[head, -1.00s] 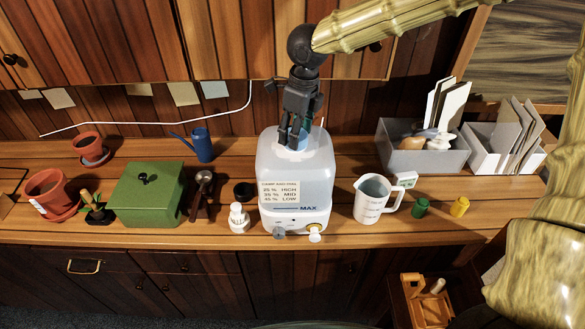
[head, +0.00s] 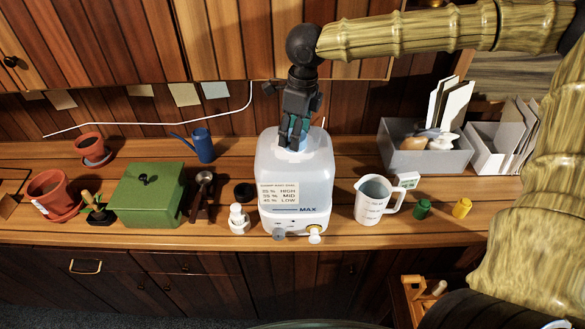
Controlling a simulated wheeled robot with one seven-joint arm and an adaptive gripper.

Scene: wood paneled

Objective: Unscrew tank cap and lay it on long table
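The tank (head: 294,175) is a translucent white container with a label, standing upright on the long wooden table (head: 420,235). The view is too small to tell whether the fingers press on the cap.
A measuring jug (head: 372,200) stands right of the tank, with green (head: 422,209) and yellow (head: 461,208) small containers beyond. The front strip of table is mostly clear. Cabinets hang behind my gripper.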

